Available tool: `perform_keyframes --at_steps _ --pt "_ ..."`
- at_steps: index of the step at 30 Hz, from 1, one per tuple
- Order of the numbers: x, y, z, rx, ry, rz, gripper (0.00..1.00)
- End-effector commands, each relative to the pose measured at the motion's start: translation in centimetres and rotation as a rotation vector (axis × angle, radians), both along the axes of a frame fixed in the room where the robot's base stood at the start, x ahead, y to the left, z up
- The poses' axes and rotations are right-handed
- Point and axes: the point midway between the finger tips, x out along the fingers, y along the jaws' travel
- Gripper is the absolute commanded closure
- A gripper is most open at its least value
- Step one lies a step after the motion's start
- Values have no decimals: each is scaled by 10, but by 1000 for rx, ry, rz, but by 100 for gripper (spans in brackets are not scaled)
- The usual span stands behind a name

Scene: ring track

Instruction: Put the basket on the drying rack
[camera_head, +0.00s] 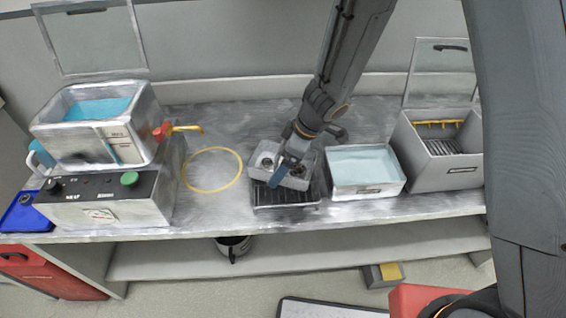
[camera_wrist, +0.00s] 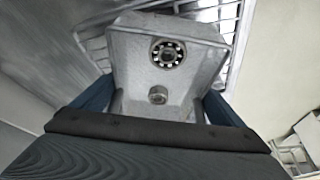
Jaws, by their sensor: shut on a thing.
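The basket (camera_head: 260,173) is a small grey metal tub with round bearing-like parts inside. My gripper (camera_head: 279,174) reaches down to it and is shut on it. In the wrist view the basket (camera_wrist: 135,60) sits between the two blue fingers of my gripper (camera_wrist: 158,108), with one bearing and a smaller ring visible in it. The drying rack (camera_head: 290,197) is a dark slatted tray on the bench, directly below the basket. Its wire bars (camera_wrist: 95,48) show beside the basket in the wrist view. I cannot tell whether the basket touches the rack.
A light-blue liquid basin (camera_head: 365,170) stands close right of the rack. A grey box (camera_head: 440,150) with an open lid is farther right. A machine with a blue-filled tank (camera_head: 97,110) stands at left. A yellow ring (camera_head: 212,170) marks clear bench between machine and rack.

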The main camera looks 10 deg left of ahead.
Motion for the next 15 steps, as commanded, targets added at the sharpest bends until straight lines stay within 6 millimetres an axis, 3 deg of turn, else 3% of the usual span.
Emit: perform_keyframes --at_steps 6,7,8,15 --pt "0 0 -2 0 0 0 42" --pt "0 0 -3 0 0 0 6" --pt "0 0 -3 0 0 0 1" --pt "0 0 -2 0 0 0 0"
